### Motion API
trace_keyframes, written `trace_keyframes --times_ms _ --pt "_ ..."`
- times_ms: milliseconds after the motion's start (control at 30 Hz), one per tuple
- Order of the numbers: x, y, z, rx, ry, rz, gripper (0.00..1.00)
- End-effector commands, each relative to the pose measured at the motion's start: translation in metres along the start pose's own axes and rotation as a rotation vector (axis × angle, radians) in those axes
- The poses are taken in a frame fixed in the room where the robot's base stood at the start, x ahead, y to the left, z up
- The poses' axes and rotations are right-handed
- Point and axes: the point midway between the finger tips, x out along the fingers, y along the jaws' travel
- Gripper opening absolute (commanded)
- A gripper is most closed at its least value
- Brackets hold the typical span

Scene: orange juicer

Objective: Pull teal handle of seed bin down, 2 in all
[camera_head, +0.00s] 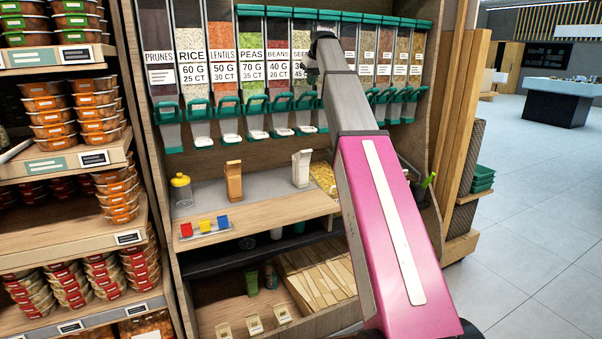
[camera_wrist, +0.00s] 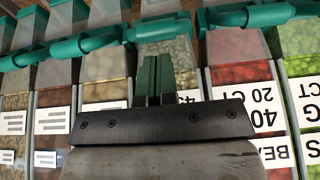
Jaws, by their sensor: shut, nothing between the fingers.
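The seed bin (camera_head: 300,38) hangs in the upper row of clear dispensers, right of the beans bin. Its label, partly hidden by my arm, starts with "SEE". Its teal handle (camera_head: 306,101) sits at the bin's lower front, beside my arm. In the wrist view, which is upside down, my gripper (camera_wrist: 160,80) has its green fingers together and empty. They lie in front of the seed bin's pale contents (camera_wrist: 178,60). A teal handle (camera_wrist: 166,25) shows beyond the fingertips; I cannot tell whether they touch it.
The beans bin (camera_wrist: 245,85) is close beside the fingers, with red contents. Other dispensers with teal handles stand on both sides.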

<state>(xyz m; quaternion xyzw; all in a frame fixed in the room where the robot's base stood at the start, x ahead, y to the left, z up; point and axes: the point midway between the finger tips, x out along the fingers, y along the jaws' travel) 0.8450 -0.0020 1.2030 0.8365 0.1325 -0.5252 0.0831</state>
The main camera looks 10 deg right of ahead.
Motion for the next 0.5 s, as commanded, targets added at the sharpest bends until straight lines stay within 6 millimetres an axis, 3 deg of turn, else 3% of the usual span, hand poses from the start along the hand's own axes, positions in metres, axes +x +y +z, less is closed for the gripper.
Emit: trace_keyframes --times_ms 500 --pt "0.0034 0.0 0.002 0.0 0.0 0.0 0.0"
